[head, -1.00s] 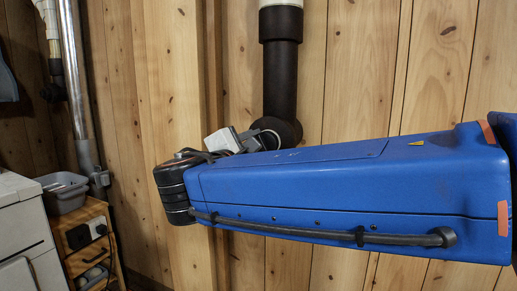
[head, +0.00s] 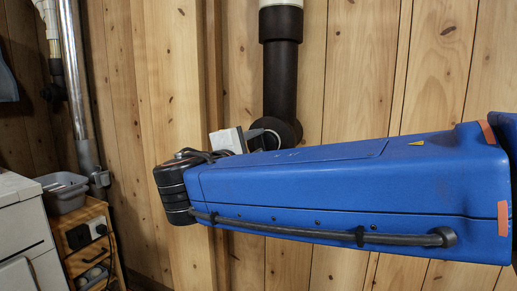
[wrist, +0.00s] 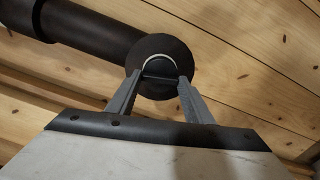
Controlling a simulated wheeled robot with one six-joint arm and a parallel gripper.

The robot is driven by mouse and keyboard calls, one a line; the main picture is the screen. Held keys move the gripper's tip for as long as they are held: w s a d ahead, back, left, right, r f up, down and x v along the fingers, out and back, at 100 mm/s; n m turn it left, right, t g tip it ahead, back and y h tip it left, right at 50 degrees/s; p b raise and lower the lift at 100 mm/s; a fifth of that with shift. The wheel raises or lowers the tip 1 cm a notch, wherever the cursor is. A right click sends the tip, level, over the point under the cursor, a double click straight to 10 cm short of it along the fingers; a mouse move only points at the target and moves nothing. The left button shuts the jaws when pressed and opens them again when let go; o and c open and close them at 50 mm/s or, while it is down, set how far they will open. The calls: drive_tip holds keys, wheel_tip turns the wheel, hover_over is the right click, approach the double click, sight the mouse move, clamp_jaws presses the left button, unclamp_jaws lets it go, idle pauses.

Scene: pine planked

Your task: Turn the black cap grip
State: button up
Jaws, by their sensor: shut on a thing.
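The black cap (wrist: 160,54) is a round dark end on a black pipe, with a pale curved rim line showing on it in the wrist view. A narrow black grip bar (wrist: 159,76) crosses its face. My gripper (wrist: 158,79) has its two grey fingers on either end of this bar, shut on it. In the head view the dark round lower end of the pipe (head: 288,129) shows above my blue arm.
The black pipe (head: 281,80) runs down a pine plank wall (head: 363,60). At the left are a metal pipe (head: 75,70), a grey bin (head: 65,196) on a wooden stand, and a white cabinet (head: 22,225). The wall right of the pipe is bare.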

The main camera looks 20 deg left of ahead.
drive_tip(key=o, duration=1.1)
drive_tip(key=shift+c, duration=0.2)
drive_tip(key=s+a, duration=0.1)
drive_tip(key=s, duration=1.6)
drive_tip(key=shift+s+a, duration=0.2)
